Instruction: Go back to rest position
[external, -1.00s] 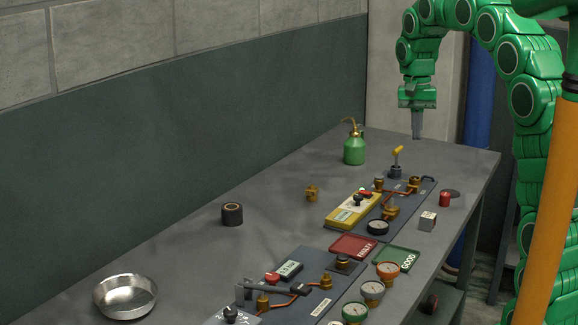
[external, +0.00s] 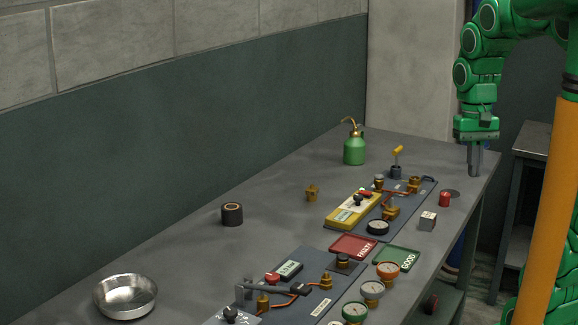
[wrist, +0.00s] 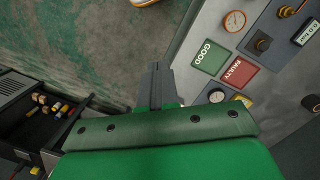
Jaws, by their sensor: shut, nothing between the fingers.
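My gripper (external: 474,160) is at the right end of the workbench in the external view, pointing down near the bench's right edge. Its fingers are together and hold nothing. In the wrist view the shut fingers (wrist: 157,85) point away from the green gripper body, over the edge between bench and floor. The workbench (external: 215,275) carries two dark panels with brass valves and copper pipes. A green GOOD tray (external: 397,259) and a red FAULTY tray (external: 353,246) lie between them.
A green oil can (external: 354,150), a metal bowl (external: 125,296), a dark roll (external: 232,214) and a red cylinder (external: 444,199) stand on the bench. Several gauges line its front. A side table (external: 535,140) stands at the right. Floor (wrist: 75,45) is free beside the bench.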

